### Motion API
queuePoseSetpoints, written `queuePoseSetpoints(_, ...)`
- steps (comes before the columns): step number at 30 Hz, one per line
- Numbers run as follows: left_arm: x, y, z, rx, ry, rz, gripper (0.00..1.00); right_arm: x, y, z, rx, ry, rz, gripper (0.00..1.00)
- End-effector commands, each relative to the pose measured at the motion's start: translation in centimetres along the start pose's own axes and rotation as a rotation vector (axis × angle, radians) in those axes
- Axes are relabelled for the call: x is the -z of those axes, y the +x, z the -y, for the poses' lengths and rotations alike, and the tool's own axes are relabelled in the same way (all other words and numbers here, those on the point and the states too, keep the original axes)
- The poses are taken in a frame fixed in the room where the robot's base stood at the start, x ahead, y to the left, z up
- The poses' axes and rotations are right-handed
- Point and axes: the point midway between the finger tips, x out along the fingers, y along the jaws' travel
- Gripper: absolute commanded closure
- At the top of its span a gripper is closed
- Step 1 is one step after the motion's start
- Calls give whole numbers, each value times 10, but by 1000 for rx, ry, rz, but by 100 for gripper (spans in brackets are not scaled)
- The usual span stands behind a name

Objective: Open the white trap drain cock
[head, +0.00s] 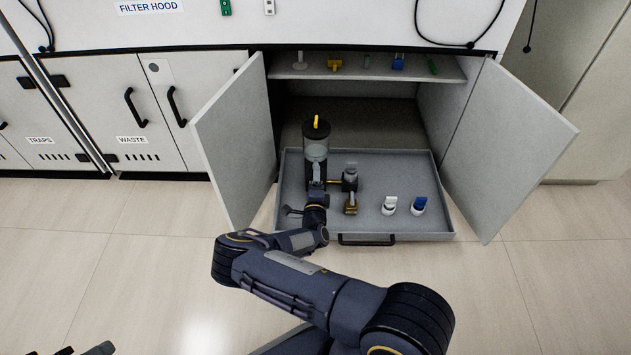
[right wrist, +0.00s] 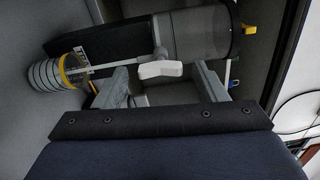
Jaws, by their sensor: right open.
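The trap (head: 316,148) is a clear upright cylinder with a black cap and a yellow lever on top, standing in the pulled-out tray. In the right wrist view the trap's clear body (right wrist: 205,35) lies sideways. A white drain cock handle (right wrist: 160,70) sits beside it, between the fingers of my right gripper (right wrist: 163,85). The fingers are apart, with gaps on both sides of the handle. In the head view my right gripper (head: 316,190) is at the trap's lower front and hides this cock. Dark parts at the lower left edge may be my left gripper (head: 85,350).
The grey tray (head: 350,222) also holds brass fittings (head: 350,203), a white-handled piece (head: 389,206) and a blue-handled piece (head: 419,206). Open cabinet doors flank it on the left (head: 236,140) and right (head: 512,145). A shelf (head: 450,70) above carries small parts. The front floor is clear.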

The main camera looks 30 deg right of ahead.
Motion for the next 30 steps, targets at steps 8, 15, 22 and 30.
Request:
queuePoseSetpoints(8,5,-10,-5,0,0,0,64,-1,-23,3,-2,-2,2,35)
queuePoseSetpoints(15,9,-18,-8,0,0,0,64,0,-63,2,-1,1,0,35)
queuePoseSetpoints(22,10,-20,-9,0,0,0,64,0,-78,0,-1,0,-1,35)
queuePoseSetpoints(30,10,-19,-9,0,0,0,64,0,-78,0,0,0,0,35)
